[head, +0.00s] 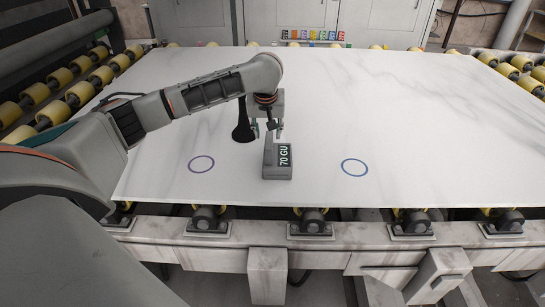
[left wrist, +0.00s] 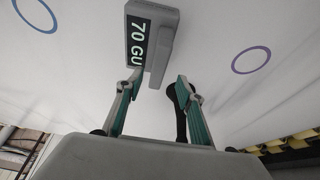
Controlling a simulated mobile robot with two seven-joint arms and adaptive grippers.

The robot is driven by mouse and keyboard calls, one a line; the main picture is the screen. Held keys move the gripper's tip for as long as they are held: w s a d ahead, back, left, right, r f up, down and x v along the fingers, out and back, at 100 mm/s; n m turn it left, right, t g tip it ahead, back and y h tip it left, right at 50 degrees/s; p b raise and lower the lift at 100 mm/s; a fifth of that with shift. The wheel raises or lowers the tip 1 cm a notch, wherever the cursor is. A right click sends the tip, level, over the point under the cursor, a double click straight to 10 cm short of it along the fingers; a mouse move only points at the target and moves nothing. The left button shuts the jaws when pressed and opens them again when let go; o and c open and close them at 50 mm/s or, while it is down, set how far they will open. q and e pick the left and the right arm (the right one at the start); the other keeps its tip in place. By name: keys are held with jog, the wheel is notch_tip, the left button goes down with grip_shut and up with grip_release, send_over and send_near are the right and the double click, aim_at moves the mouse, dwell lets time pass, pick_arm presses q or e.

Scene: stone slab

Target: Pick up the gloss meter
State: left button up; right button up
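The gloss meter (head: 278,172) is a small grey device with a raised grey ridge and a dark display reading "70 GU". My left gripper (head: 267,135) points down just above and behind the meter. In the left wrist view, the meter (left wrist: 155,18) is ahead of the left gripper (left wrist: 160,79). The two fingers are spread with a gap between them, and the ridge's lower end shows near the left fingertip. I cannot tell whether they touch. My right gripper is not in view.
Coloured tags sit beyond the far edge.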

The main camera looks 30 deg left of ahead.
aim_at(269, 141)
pick_arm(q)
jog(key=x, duration=0.2)
jog(key=b+x, duration=0.1)
jog(key=x, duration=0.2)
jog(key=b+x, duration=0.1)
jog(key=x, duration=0.1)
jog(key=shift+d+f, duration=0.2)
jog(key=shift+f, duration=0.2)
jog(key=shift+c, duration=0.5)
jog(key=shift+r, duration=0.1)
grip_shut()
